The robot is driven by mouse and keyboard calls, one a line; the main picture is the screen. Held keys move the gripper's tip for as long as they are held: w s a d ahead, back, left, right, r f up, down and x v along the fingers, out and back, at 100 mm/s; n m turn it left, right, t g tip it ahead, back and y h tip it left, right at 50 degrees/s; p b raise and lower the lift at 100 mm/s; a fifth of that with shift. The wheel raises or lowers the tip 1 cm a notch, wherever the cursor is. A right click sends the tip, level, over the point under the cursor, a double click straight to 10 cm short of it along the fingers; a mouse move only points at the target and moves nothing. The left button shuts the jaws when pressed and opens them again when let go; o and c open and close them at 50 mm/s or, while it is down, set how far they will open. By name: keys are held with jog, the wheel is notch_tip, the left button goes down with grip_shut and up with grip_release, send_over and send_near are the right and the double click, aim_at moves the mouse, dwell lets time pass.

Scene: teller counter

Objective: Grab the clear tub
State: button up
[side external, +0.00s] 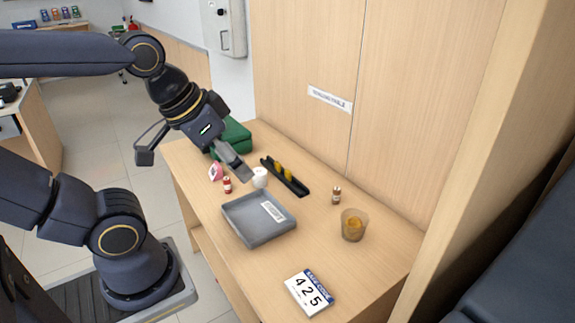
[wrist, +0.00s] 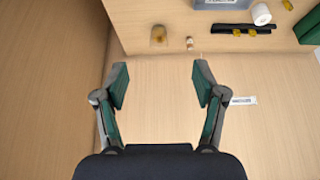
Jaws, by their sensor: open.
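The clear tub (side external: 354,226) stands upright on the wooden counter toward the right, with something orange-brown inside. It also shows near the top of the wrist view (wrist: 159,36), ahead of the fingers and apart from them. My gripper (side external: 238,168) is over the far left part of the counter, well away from the tub, near the green item. In the wrist view my gripper (wrist: 161,82) has its two fingers spread wide with nothing between them.
A grey tray (side external: 240,234) lies mid-counter. A black holder (side external: 298,187) with yellow items, a white roll (side external: 260,178), small red bottle (side external: 227,185), brown bottle (side external: 336,194) and green item (side external: 236,133) stand around it. A 425 sign (side external: 309,292) is near the front. A wooden panel rises behind.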

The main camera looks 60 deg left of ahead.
jog(key=o, duration=0.5)
